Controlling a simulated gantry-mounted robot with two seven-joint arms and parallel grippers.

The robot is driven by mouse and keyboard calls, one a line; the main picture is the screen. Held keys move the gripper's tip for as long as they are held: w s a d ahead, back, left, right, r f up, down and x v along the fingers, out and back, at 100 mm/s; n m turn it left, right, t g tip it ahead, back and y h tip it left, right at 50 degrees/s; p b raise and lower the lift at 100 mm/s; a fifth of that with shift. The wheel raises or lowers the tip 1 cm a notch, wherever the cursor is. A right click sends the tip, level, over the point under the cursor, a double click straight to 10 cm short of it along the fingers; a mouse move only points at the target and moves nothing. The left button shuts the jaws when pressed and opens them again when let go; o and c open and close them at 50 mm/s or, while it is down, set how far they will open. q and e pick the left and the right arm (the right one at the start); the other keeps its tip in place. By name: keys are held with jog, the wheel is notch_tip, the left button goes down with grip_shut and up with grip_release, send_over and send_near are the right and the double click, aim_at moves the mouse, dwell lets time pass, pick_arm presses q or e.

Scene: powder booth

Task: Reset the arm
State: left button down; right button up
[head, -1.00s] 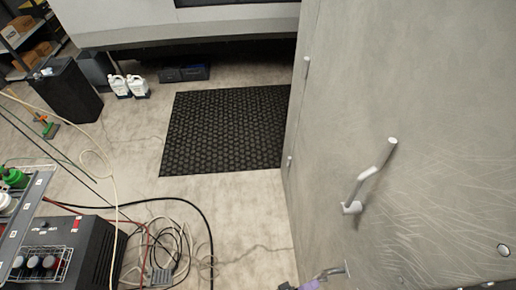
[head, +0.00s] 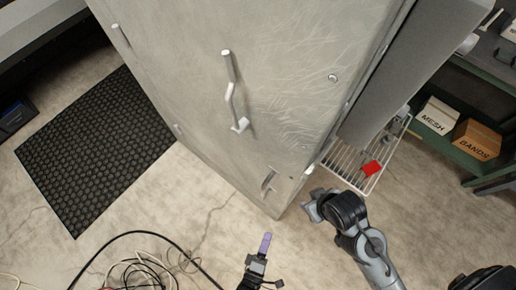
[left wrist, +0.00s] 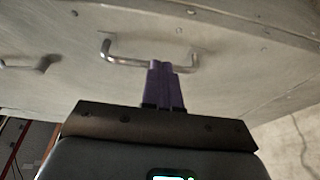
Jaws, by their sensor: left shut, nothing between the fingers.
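My left gripper (head: 266,240) stands low at the front of the tall grey cabinet in the head view, its purple fingers together with nothing between them. In the left wrist view the shut purple fingers (left wrist: 164,68) overlap a U-shaped metal handle (left wrist: 122,60) on a scratched grey panel; I cannot tell whether they touch it. My right arm (head: 347,212) comes in from the lower right, by the cabinet's lower right corner. Its grey end piece (head: 312,207) shows, but its fingers are not clear.
The grey cabinet (head: 190,70) fills the upper middle and carries a large bent handle (head: 230,85). A white wire rack (head: 345,165) with a red piece (head: 371,169) is right of it. Boxes (head: 477,139) sit on green shelving. A black mat (head: 95,150) and cables (head: 150,262) lie left.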

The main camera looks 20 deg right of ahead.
pick_arm(q)
jog(key=w+a+r+m+g+y, duration=0.1)
jog(key=w+a+r+m+y, duration=0.2)
jog(key=w+a+r, duration=0.5)
jog(key=w+a+r+m+g+y, duration=0.1)
jog(key=w+a+r+m+y, duration=0.35)
jog(key=a, duration=0.55)
jog(key=s+a+r+m+g+y, duration=0.4)
jog(key=s+a+r+g, duration=0.2)
jog(key=s+a+g, duration=0.3)
notch_tip(320, 180, up, 23)
jog(key=w+t+p, duration=0.1)
jog(key=p, duration=2.1)
jog(key=shift+a+p, duration=0.4)
jog(key=shift+f, duration=0.1)
